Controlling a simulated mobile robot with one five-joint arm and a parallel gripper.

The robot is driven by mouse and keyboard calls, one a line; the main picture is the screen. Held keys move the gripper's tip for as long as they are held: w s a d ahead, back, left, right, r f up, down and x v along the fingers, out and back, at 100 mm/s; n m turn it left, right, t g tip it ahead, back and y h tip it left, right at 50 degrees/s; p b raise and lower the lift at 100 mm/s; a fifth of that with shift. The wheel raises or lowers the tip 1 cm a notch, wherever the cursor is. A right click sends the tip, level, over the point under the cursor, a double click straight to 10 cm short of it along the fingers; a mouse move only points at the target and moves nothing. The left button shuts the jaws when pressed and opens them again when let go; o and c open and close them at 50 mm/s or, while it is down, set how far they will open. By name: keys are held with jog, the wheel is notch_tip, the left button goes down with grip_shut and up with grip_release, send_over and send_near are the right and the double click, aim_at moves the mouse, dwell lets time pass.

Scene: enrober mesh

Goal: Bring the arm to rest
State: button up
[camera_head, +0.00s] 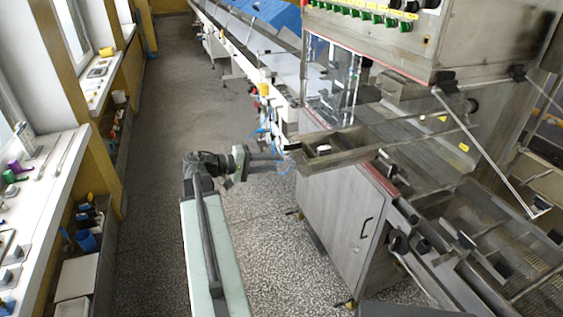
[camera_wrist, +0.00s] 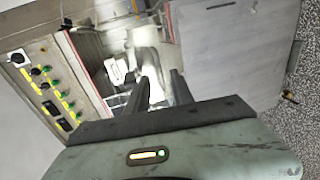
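My arm reaches forward from the bottom of the head view, then bends right at a dark joint. My gripper (camera_head: 284,160) points right, beside the front corner of the steel enrober machine (camera_head: 340,210). In the wrist view my gripper (camera_wrist: 158,86) shows two dark fingers standing apart, with nothing seen between them. The machine's metal body (camera_wrist: 225,50) lies beyond the fingers in that view. From these views I cannot tell whether the fingertips touch the machine.
A control box with green knobs (camera_head: 365,15) hangs over the machine at the upper right. A long conveyor (camera_head: 245,45) runs to the back. A window ledge (camera_head: 50,165) with small items lines the left. The speckled floor (camera_head: 160,130) between is clear.

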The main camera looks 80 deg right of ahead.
jog(key=v, duration=0.3)
dwell(0.4)
jog(key=w+a+n+t+h, duration=0.1)
jog(key=w+a+n+h, duration=0.15)
jog(key=w, duration=0.55)
jog(key=w+a+n+t+h, duration=0.1)
jog(key=w+a+t, duration=0.15)
jog(key=w, duration=0.55)
jog(key=w+a+f+n+t, duration=0.2)
jog(key=w+a+f, duration=0.1)
jog(key=w+a, duration=0.5)
jog(key=w+a+f+n+t, duration=0.1)
jog(key=w+a+f+t, duration=0.2)
jog(key=w+a, duration=0.4)
jog(key=w+a+f+n+t+y, duration=0.1)
jog(key=w+a+f+y, duration=0.2)
jog(key=a, duration=1)
jog(key=w+a+f+n+t+y, duration=0.2)
jog(key=w+a+f+y, duration=0.1)
jog(key=a, duration=1.1)
jog(key=w+a+f+n+t+y, duration=0.1)
jog(key=a+f+y, duration=0.4)
jog(key=a, duration=0.8)
jog(key=shift+w+a+f+n+t+y, duration=0.35)
jog(key=shift+w+f+n, duration=0.2)
jog(key=shift+w+f, duration=0.35)
